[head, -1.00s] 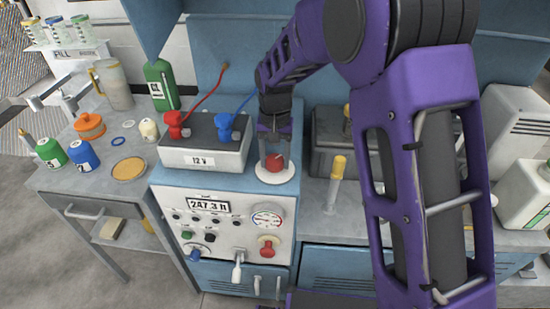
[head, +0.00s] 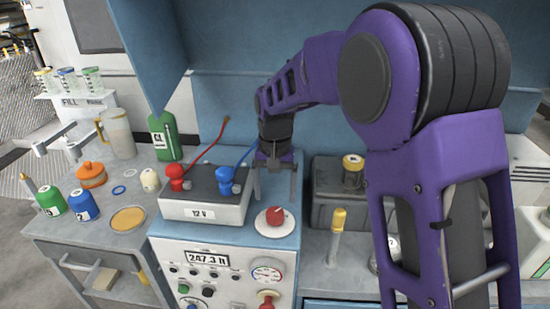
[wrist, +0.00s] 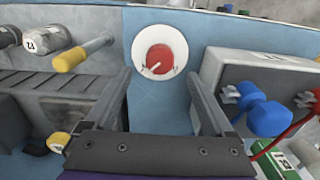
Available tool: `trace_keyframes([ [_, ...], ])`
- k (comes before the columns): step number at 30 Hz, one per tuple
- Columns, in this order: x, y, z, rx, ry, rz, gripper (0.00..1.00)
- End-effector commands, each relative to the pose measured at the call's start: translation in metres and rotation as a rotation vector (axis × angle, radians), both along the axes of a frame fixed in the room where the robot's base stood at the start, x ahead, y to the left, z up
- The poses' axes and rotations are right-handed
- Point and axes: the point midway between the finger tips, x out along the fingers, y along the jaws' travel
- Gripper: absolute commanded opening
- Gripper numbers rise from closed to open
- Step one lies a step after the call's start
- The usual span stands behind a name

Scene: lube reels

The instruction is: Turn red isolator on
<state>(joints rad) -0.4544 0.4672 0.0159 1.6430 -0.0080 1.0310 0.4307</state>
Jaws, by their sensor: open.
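The red isolator is a round red knob (head: 275,215) on a white round plate (head: 262,229), on the blue top of the control cabinet. In the wrist view the knob (wrist: 159,58) shows a white pointer mark towards its lower left. My gripper (head: 275,197) is open and empty. In the head view its fingers point down just above and behind the knob. In the wrist view the fingers (wrist: 160,78) stand wide apart, with the knob beyond their tips, between their lines. The fingers appear apart from the knob.
A 12 V battery (head: 205,206) with red and blue clamps stands just left of the isolator. A dark grey box (head: 330,212) and a yellow-handled tool (head: 338,220) are on the right. The cabinet front carries a gauge (head: 266,274) and several small controls.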

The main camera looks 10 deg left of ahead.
Motion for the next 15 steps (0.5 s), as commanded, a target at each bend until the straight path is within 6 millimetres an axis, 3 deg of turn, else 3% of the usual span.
trace_keyframes([
  [1,0.001,0.000,0.016,0.002,-0.005,0.000,0.88],
  [6,0.001,0.000,0.057,0.002,-0.004,0.000,0.88],
  [15,0.000,0.000,0.100,0.001,-0.002,-0.001,0.88],
])
